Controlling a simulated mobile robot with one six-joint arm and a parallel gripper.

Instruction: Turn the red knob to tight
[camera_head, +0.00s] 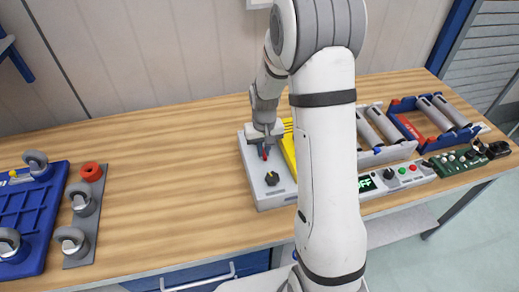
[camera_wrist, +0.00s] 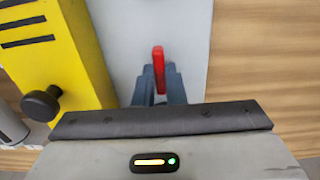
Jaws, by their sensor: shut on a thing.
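The red knob (camera_wrist: 158,68) is a narrow upright red bar in the wrist view, on a light grey box. My gripper (camera_wrist: 160,88) is shut on it, with its blue-grey fingers around the knob's lower part. In the head view my gripper (camera_head: 266,150) reaches down onto the far part of the grey box (camera_head: 279,196), and a bit of red shows between its fingers. The knob's base and any tight marking are hidden or too small to read.
A black knob (camera_head: 272,178) sits nearer on the same box. A yellow block (camera_head: 288,150) with a black knob (camera_wrist: 41,105) stands close beside it. Trays with grey rollers, a panel (camera_head: 397,178) and a green board (camera_head: 462,158) lie right.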

